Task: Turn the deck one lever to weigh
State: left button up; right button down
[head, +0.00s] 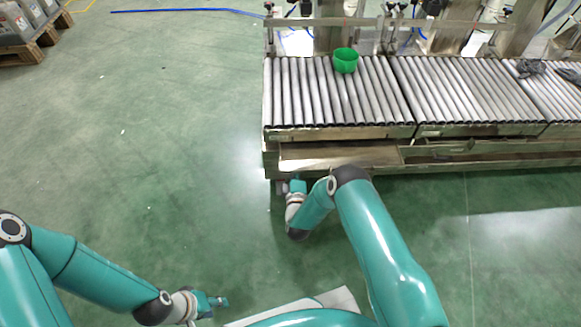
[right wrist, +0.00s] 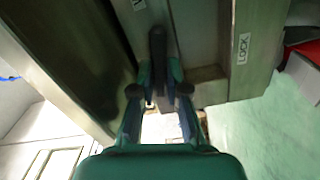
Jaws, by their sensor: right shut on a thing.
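The lever (right wrist: 157,48) is a dark upright handle in the right wrist view, in front of a grey metal frame. My right gripper (right wrist: 160,92) is shut on it, one finger on each side. A LOCK label (right wrist: 243,48) is on the frame to the right; a small white label (right wrist: 138,4) is at the top, its text cut off. In the head view my right gripper (head: 284,187) is at the left front corner of the roller deck (head: 340,131), and the lever there is hidden. My left gripper (head: 218,302) is low over the floor, empty; its opening is too small to tell.
A green cup (head: 346,60) stands on the deck's rollers. More roller sections run to the right, with grey items (head: 530,68) on one. Grey containers on a pallet (head: 38,46) are at the top left. The green floor left of the deck is clear.

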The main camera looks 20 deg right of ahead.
jog(key=shift+w+a+n, duration=0.1)
jog(key=shift+a+n, duration=0.2)
jog(key=shift+n, duration=0.4)
jog(key=c, duration=1.2)
grip_release()
jog(key=shift+o, duration=0.2)
jog(key=shift+d, duration=0.15)
jog(key=v, duration=0.8)
